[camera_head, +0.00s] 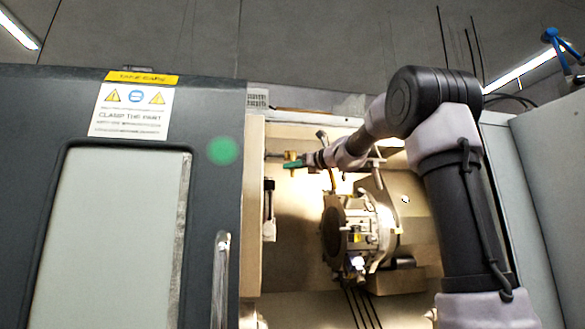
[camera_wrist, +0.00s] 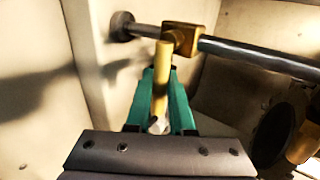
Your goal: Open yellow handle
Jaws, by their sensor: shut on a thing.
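The yellow handle (camera_wrist: 161,85) is a short round bar that sticks out from a brass-coloured valve block (camera_wrist: 182,38) on a grey pipe (camera_wrist: 255,58). My gripper (camera_wrist: 163,80) has green fingers, one on each side of the handle, and is shut on it. The handle's end shows between the fingers in the wrist view. In the head view my gripper (camera_head: 296,166) reaches inside the machine from the right, at the small yellow valve block (camera_head: 291,156). The handle itself is too small to make out clearly there.
A round chuck (camera_head: 345,230) stands below and right of my gripper, and its dark edge (camera_wrist: 280,130) shows at right in the wrist view. The grey machine door (camera_head: 210,190) with a metal grip (camera_head: 221,275) is at left. Pale inner walls (camera_wrist: 85,70) lie close by.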

